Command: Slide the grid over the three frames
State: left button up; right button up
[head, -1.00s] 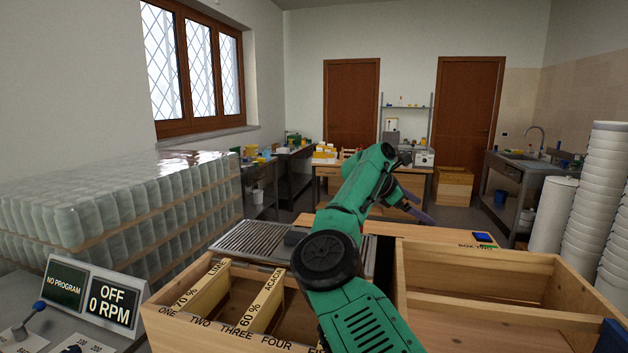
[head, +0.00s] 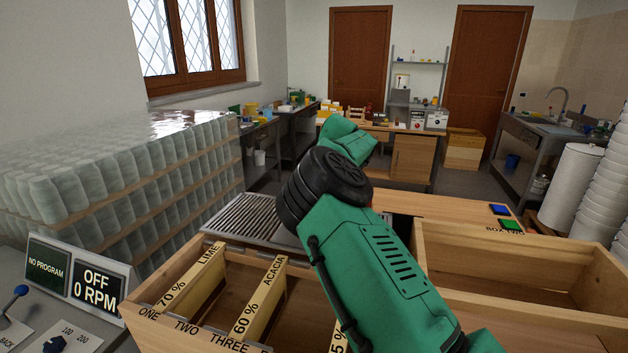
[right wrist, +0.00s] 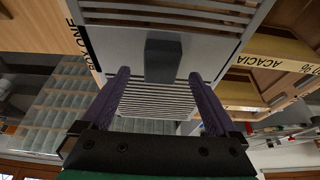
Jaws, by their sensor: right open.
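The grid (head: 245,240), a slatted metal panel with a plain plate part, lies at the far side of the open wooden box (head: 150,335). In the box, frames marked 70% LIME (head: 188,292) and 60% ACACIA (head: 258,305) stand upright; a third (head: 338,338) is mostly hidden by my right arm. In the right wrist view, my right gripper (right wrist: 159,75) is open, its purple fingers on either side of the grid's dark block handle (right wrist: 163,60), with gaps on both sides. In the head view this gripper is hidden behind its arm. My left gripper is out of view.
A second wooden box (head: 520,270) stands at right, with blue and green pads (head: 505,217) behind it. Wrapped jars (head: 120,170) are stacked at left above a control panel (head: 80,280) reading OFF, 0 RPM. White tubs (head: 605,185) stand far right.

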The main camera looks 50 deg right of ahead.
jog(key=shift+x, duration=0.75)
jog(key=shift+w+a+f, duration=0.15)
jog(key=shift+f, duration=0.5)
grip_shut()
